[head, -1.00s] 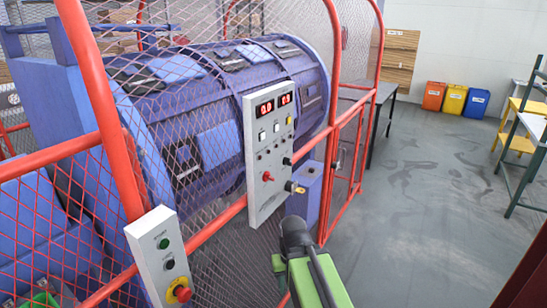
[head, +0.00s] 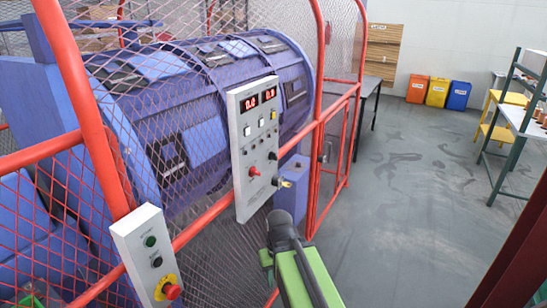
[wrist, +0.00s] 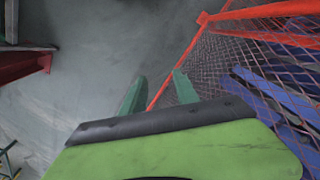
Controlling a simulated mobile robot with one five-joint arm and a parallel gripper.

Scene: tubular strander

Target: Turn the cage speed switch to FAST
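The grey control panel (head: 243,205) hangs on the red cage frame in the head view. It has two red digital displays (head: 260,100), small light buttons, a red knob (head: 254,171), a black knob (head: 273,156) and a yellowish fitting with a key-like part (head: 280,182). The labels are too small to read, so I cannot tell which control is the cage speed switch or its setting. My gripper (wrist: 159,92) shows two green fingers spread apart with nothing between them in the wrist view. It points towards floor beside the mesh, and the panel is not in that view.
A smaller box (head: 136,234) with a red mushroom button (head: 172,291) stands at lower left. Red mesh fencing (head: 95,165) encloses the blue strander drum (head: 215,130). Open grey floor (head: 410,210) lies to the right, with bins behind and a workbench (head: 525,115) at far right.

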